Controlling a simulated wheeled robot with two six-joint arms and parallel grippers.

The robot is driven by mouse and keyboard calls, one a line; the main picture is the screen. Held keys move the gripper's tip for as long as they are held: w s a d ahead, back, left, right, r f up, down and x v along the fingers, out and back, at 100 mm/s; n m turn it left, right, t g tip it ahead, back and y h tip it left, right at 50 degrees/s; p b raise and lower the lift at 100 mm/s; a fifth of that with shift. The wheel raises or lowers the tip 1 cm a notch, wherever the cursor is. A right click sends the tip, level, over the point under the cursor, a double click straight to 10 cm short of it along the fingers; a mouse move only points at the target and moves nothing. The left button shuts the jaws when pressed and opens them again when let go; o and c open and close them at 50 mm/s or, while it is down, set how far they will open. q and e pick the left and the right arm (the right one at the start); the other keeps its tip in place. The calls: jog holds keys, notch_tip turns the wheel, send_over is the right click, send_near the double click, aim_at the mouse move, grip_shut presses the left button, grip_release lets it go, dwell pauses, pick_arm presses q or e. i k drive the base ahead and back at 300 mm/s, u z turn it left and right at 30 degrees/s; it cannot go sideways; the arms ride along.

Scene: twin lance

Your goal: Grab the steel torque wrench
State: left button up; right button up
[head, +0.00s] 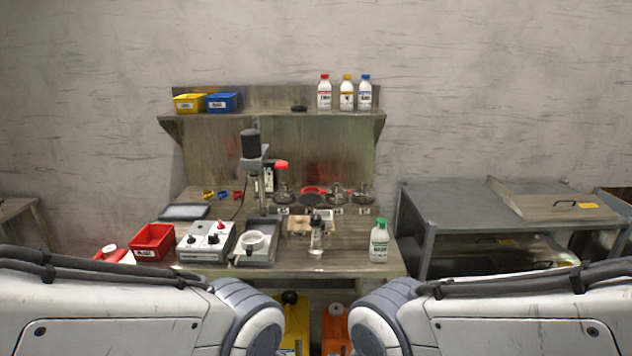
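I cannot make out a steel torque wrench in the head view. Many items on the workbench (340,262) are small, and some overlap. My two arms cross the bottom of the view from the left and right, showing only links and rounded joints. Neither gripper is in view, so I cannot see what they hold.
A drill-press-like machine (250,145), a white control box (205,242), a red bin (152,242) and a green-capped bottle (379,241) stand on the bench. The shelf (280,116) above holds bins and bottles. A grey metal table (450,195) stands at right.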

aim_at(315, 251)
jog(key=u, duration=1.4)
jog(key=i, duration=1.3)
jog(key=z, duration=0.95)
